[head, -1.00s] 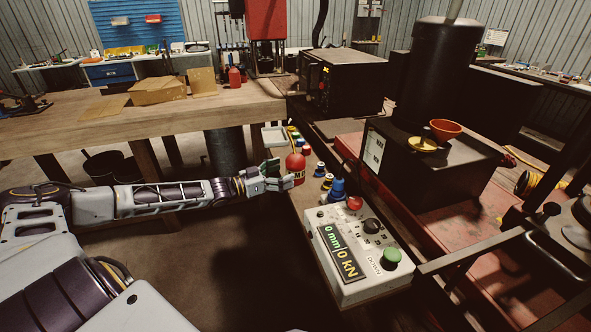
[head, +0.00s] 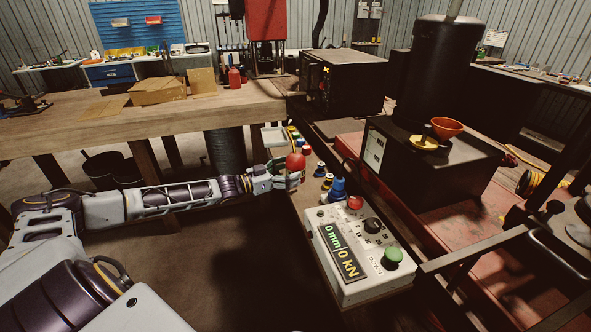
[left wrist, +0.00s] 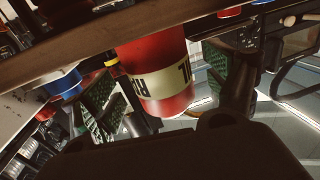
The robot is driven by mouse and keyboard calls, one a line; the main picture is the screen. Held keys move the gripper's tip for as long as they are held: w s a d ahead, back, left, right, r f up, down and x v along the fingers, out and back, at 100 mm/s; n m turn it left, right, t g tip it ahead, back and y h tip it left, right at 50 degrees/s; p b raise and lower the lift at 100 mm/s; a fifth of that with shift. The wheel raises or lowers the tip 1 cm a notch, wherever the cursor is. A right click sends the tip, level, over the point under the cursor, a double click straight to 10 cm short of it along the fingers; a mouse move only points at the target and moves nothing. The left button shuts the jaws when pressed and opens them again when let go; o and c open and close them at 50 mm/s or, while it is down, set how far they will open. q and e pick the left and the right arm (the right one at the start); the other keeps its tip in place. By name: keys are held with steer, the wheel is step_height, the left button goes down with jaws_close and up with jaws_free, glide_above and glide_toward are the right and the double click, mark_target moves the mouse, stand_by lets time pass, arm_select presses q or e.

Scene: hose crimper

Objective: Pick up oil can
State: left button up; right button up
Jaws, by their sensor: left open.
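The oil can (head: 296,161) is a red can standing on the narrow shelf beside the control box in the head view. Gaps show between pads and can. My right gripper is not in view.
A grey control box (head: 348,262) with a green button and a red knob stands just in front of the can. Blue and yellow fittings (head: 337,190) stand close to its right. A pale tray (head: 273,137) lies behind. A wooden bench (head: 60,133) runs across the back.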

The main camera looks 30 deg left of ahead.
arm_select(q)
steer(key=shift+w+d, duration=0.15)
steer(key=shift+w, duration=0.2)
steer(key=shift+x, duration=0.95)
steer(key=c, duration=1.5)
steer(key=shift+o, duration=0.2)
steer(key=shift+r, duration=0.15)
